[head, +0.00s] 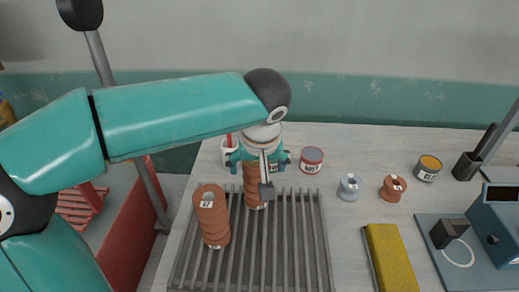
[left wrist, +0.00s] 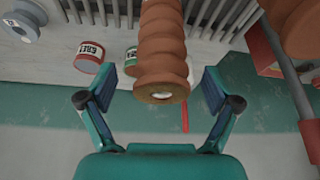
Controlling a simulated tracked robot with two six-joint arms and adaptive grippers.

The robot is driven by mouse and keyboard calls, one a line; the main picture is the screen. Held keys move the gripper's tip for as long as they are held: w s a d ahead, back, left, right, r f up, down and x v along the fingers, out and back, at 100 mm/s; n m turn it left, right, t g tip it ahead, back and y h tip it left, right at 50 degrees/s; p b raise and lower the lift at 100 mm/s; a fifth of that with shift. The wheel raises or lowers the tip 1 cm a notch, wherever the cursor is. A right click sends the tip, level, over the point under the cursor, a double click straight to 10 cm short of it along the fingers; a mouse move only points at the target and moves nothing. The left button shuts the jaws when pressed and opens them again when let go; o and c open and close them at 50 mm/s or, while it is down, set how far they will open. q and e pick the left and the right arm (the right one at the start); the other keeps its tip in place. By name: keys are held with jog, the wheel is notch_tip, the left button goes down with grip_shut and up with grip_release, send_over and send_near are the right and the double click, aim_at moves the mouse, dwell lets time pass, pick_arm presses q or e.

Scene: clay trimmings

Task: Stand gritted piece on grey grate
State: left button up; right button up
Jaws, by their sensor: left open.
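Two ridged brown clay pieces stand on the grey grate (head: 292,250). In the left wrist view this piece (left wrist: 161,45) lies between the spread fingers of my left gripper (left wrist: 157,88), with gaps on both sides. Part of the other clay piece (left wrist: 303,28) shows at the upper right there. I cannot tell from the labels which piece is gritted. My right gripper is not in view.
A red tin (head: 311,160), a grey spool (head: 349,187), a brown spool (head: 392,190) and a tin with an orange top (head: 429,168) stand right of the grate. A yellow block (head: 390,258) lies nearer. A blue device (head: 497,222) is at far right.

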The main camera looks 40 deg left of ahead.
pick_arm(q)
jog(key=v, duration=0.8)
jog(key=shift+s+f, duration=0.1)
